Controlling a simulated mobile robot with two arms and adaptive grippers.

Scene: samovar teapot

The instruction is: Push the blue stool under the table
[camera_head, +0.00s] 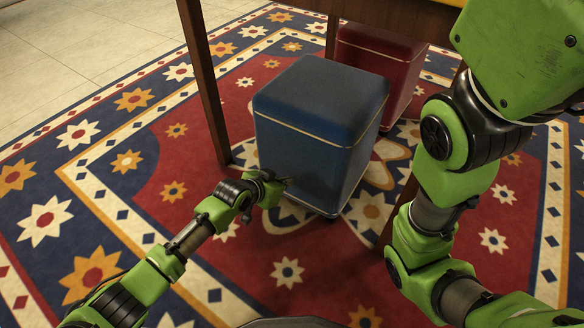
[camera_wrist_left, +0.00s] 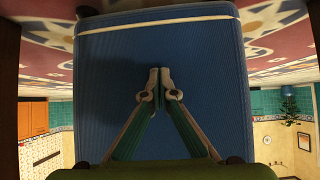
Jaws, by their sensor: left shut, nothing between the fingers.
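The blue stool (camera_head: 318,100) is a padded cube with a pale piping line, standing upright on the rug between two table legs. It fills the middle of the left wrist view (camera_wrist_left: 110,70). The wooden table (camera_head: 390,12) shows only its edge and legs at the top. My left gripper (camera_head: 282,183) is shut and empty, low at the stool's near left side. In the left wrist view its fingertips (camera_wrist_left: 160,76) meet in front of the blue side; I cannot tell whether they touch it. My right arm shows at the right, but its gripper is out of view.
A red stool (camera_head: 378,68) stands behind the blue one, under the table. A dark table leg (camera_head: 206,85) stands left of the blue stool. A patterned rug (camera_head: 95,200) covers the floor, with open room at the left. Pale tiles (camera_head: 75,40) lie beyond it.

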